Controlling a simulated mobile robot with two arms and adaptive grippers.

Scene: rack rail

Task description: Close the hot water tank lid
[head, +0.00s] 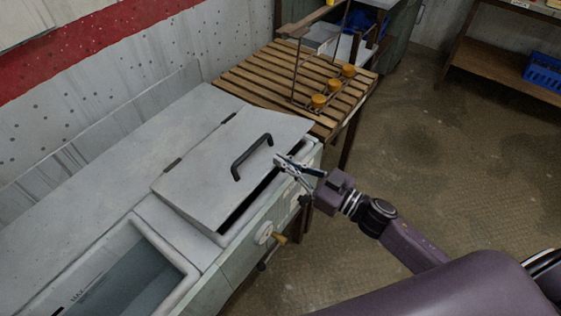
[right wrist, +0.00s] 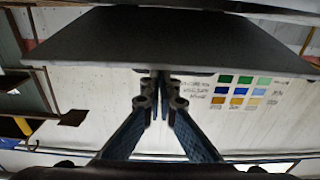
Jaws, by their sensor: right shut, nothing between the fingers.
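The hot water tank lid (head: 205,185) is a grey metal plate with a black bar handle (head: 252,157). It is tilted slightly up, hinged on its left edge, with a dark gap under its front edge over the tank (head: 231,240). My right gripper (head: 281,160) is shut and empty at the lid's front right edge, beside the handle. In the right wrist view, my closed fingertips (right wrist: 160,82) point forward just below a dark flat panel (right wrist: 150,38), which looks like the lid's underside. Whether they touch it, I cannot tell. My left gripper is not in view.
An open basin with water (head: 125,278) lies at the lower left. The floor (head: 450,150) at right is clear.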

